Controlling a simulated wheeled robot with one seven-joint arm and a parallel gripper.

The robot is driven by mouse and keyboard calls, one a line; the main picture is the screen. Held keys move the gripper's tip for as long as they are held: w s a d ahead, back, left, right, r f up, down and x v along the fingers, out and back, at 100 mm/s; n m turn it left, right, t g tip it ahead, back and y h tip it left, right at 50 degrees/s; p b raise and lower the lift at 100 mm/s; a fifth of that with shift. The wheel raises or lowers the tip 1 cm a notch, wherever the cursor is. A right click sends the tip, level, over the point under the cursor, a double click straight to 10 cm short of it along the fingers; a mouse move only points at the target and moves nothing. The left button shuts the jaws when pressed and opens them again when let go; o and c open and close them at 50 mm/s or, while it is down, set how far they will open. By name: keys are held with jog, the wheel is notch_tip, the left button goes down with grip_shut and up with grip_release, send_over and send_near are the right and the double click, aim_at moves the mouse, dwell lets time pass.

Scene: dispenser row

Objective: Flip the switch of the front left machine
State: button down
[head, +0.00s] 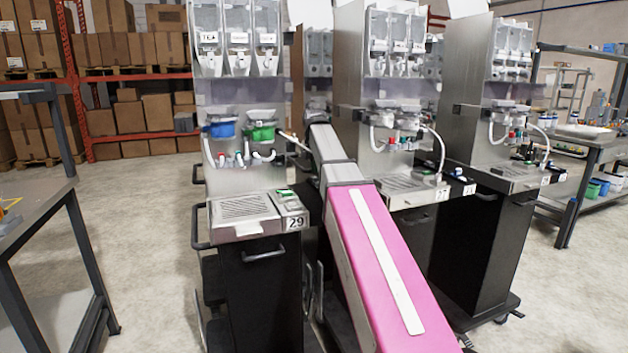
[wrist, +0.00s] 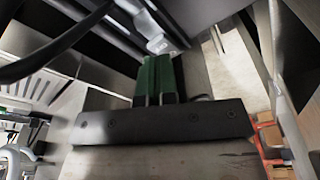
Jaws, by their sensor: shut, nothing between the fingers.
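The front left machine (head: 240,160) is a tall grey dispenser on a black base, labelled 29. A small box with a green part on top (head: 285,192), which may be its switch, sits right of its drip tray (head: 243,215). My pink and grey arm reaches up past the machine's right side, and my gripper cannot be made out in the head view. In the wrist view my gripper (wrist: 157,62) has its green fingers shut and empty. A small pale part (wrist: 158,44) shows just past the fingertips; I cannot tell whether they touch.
More machines stand to the right, the nearest labelled 27 (head: 410,185). A dark bench (head: 38,215) is at left and another (head: 590,140) at far right. Shelves of boxes (head: 130,75) stand behind. The floor between the left bench and machine 29 is clear.

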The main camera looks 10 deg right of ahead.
aim_at(315, 178)
jog(key=shift+f, duration=1.1)
dwell(0.6)
jog(key=shift+r, duration=3.55)
